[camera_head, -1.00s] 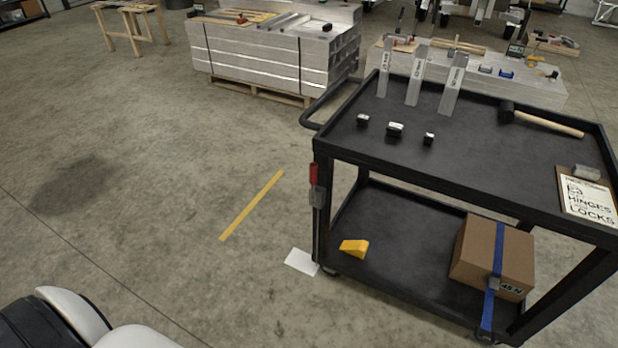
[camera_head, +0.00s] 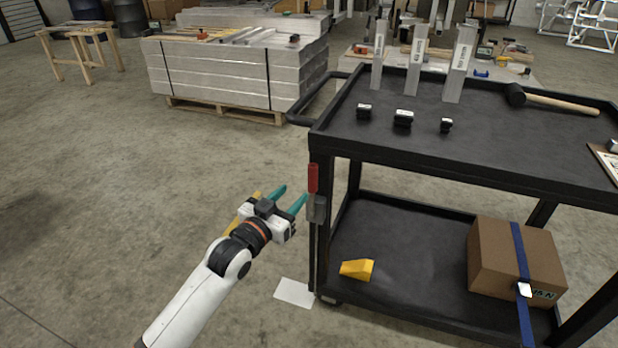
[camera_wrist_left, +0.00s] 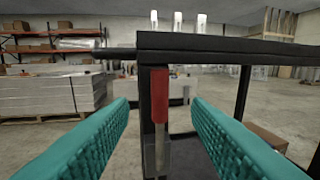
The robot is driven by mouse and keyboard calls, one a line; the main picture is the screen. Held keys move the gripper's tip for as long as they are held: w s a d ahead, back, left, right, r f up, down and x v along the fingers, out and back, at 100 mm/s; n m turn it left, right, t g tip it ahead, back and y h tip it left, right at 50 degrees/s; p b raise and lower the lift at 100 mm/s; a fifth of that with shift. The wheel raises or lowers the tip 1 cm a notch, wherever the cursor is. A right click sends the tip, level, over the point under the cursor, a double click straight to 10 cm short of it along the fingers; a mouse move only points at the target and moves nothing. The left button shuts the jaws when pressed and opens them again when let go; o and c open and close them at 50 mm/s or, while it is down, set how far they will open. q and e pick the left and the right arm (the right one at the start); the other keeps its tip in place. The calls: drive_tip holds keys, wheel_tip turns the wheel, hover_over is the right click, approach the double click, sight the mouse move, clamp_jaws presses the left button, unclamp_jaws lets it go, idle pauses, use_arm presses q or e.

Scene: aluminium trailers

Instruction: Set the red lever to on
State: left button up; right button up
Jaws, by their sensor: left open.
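The red lever (camera_head: 313,178) is mounted on the near left corner post of the black cart, its red handle pointing up above a grey metal bracket (camera_head: 316,208). In the left wrist view the lever (camera_wrist_left: 159,95) stands upright near the middle, between the two teal fingers and beyond them. My left gripper (camera_head: 291,195) is open and empty, just left of the lever and apart from it. The gripper (camera_wrist_left: 160,125) also shows in the left wrist view with its fingers spread wide. My right gripper is not in view.
The black cart (camera_head: 450,160) fills the right side, with a mallet (camera_head: 550,102) and small black parts on top. Its lower shelf holds a yellow wedge (camera_head: 357,270) and a cardboard box (camera_head: 505,262). A paper sheet (camera_head: 294,292) lies on the floor.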

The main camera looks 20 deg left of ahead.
sight(310, 177)
use_arm(q)
drive_tip(key=b+x, duration=0.1)
drive_tip(key=x, duration=0.8)
drive_tip(key=shift+w+d, duration=0.1)
drive_tip(key=shift+w, duration=0.05)
drive_tip(key=shift+w+d+b, duration=0.1)
drive_tip(key=shift+w+b, duration=0.2)
drive_tip(key=shift+w, duration=0.2)
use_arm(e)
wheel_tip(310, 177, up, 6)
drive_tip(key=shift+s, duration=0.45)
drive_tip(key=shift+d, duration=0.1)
use_arm(q)
clamp_jaws()
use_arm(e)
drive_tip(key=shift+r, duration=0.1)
